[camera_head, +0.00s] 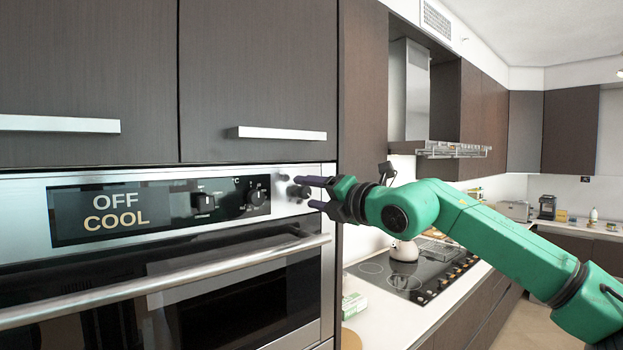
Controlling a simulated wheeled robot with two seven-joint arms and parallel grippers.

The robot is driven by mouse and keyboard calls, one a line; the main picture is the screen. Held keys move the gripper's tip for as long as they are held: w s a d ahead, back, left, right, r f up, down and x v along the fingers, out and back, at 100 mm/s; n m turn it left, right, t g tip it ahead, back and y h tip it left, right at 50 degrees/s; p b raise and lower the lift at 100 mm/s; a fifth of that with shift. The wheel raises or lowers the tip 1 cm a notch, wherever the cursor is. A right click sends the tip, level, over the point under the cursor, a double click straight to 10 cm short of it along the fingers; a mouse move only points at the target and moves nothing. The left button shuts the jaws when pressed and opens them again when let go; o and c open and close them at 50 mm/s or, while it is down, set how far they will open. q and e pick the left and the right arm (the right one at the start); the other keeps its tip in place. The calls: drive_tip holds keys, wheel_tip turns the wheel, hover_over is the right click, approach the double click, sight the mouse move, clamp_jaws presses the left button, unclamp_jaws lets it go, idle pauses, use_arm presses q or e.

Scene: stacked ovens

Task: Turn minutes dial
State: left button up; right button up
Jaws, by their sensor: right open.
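Contact cannot be made out. My left gripper is not in view.
The oven display (110,212) reads "OFF COOL". A long oven handle (170,281) sticks out below the panel. A cabinet handle (280,133) sticks out above it. A cooktop (415,272) with a kettle-like pot (404,250) lies on the right, under my right arm.

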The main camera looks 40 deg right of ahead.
drive_tip(key=shift+s, duration=0.2)
drive_tip(key=shift+w, duration=0.1)
clamp_jaws()
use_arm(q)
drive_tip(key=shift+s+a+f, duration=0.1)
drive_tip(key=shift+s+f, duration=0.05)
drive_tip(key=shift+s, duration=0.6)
